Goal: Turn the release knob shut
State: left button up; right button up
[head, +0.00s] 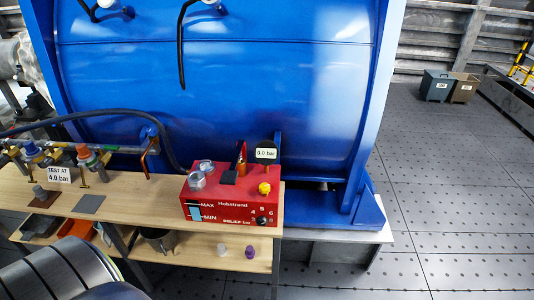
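A red pump box (230,200) with MAX and MIN marks stands on the right end of the wooden bench. A yellow knob (264,188) sits on its top right, and a small black knob (263,221) is on its front beside a number scale. No knob is labelled as the release knob legibly, and I cannot tell whether either is open or shut. A display (266,153) above the box reads 0.0 bar. Neither of my grippers is in view.
A large blue cylindrical body (220,90) stands right behind the bench (130,205). A black hose (90,112) runs to the box. Valves and a "TEST AT 4.0 bar" sign (59,175) are at left. A lower shelf (195,252) holds small parts. The floor (455,200) at right is clear.

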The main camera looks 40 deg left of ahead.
aim_at(265, 188)
jog(key=u, duration=1.4)
